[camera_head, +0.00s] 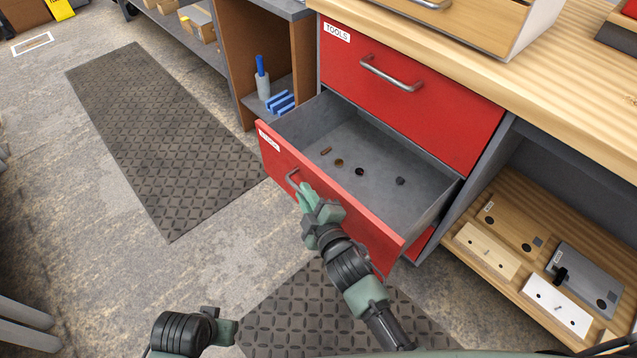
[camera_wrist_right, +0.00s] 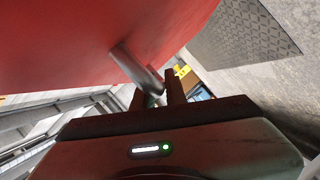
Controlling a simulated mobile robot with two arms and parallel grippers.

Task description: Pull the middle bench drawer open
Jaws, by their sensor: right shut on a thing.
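The middle bench drawer (camera_head: 345,215) has a red front and a grey inside, and it stands pulled out from the bench. Several small dark and brown parts lie on its floor. My right gripper (camera_head: 303,190) is at the drawer's metal bar handle (camera_head: 291,180) and shut on it, hiding part of the bar. In the right wrist view the handle (camera_wrist_right: 135,68) runs from the red front (camera_wrist_right: 70,40) to between the two fingers (camera_wrist_right: 157,95). My left arm shows at the bottom edge of the head view; its fingertips are not clear enough to judge.
The red top drawer (camera_head: 400,85), labelled TOOLS, is shut above. A wooden shelf (camera_head: 510,280) with boards is at the right. An open cubby (camera_head: 262,40) holds blue items at the left. Dark floor mats (camera_head: 155,130) and bare floor lie in front.

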